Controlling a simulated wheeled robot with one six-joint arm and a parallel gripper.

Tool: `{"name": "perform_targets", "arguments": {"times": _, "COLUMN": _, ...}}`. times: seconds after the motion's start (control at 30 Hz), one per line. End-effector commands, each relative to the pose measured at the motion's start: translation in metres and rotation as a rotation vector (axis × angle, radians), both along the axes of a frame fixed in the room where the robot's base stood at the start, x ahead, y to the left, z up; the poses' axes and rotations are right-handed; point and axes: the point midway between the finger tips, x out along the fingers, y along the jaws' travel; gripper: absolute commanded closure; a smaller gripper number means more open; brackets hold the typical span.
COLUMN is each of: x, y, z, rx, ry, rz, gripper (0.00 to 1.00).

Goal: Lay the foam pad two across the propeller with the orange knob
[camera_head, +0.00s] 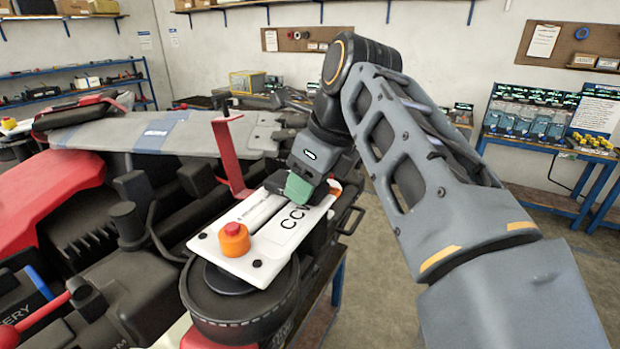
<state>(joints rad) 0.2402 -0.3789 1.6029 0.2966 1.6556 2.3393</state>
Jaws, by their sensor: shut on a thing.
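The orange knob (234,238) with a red top stands on the near end of a white plate-like propeller (270,236) marked with black letters that begin "CC". The propeller sits on a round black motor (243,300). My gripper (308,184) is above the far part of this propeller, shut on a green block (299,189) that looks like the foam pad. No number is readable on it. The block hangs over or rests on the propeller; I cannot tell whether they touch. My gripper and the block hide part of the propeller's far end.
A red upright bracket (229,158) stands just left of the propeller. A long grey part with blue bands (165,137) lies behind it. The black and red drone body (60,215) fills the left. Shelves and a blue bench (550,150) stand at the back; floor is free at right.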

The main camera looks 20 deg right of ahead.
Motion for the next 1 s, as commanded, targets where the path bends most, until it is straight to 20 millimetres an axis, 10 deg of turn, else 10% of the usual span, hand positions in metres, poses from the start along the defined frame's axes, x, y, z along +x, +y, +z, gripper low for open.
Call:
{"name": "perform_targets", "arguments": {"times": 0.47, "x": 0.000, "y": 0.000, "z": -0.013, "rx": 0.000, "ry": 0.008, "rz": 0.002, "gripper": 0.70}}
{"name": "perform_targets", "arguments": {"times": 0.5, "x": 0.000, "y": 0.000, "z": -0.013, "rx": 0.000, "ry": 0.009, "rz": 0.002, "gripper": 0.46}}
{"name": "perform_targets", "arguments": {"times": 0.8, "x": 0.000, "y": 0.001, "z": -0.015, "rx": 0.000, "ry": 0.015, "rz": 0.007, "gripper": 0.19}}
{"name": "perform_targets", "arguments": {"times": 1.0, "x": 0.000, "y": 0.002, "z": -0.015, "rx": 0.001, "ry": 0.017, "rz": 0.010, "gripper": 0.19}}
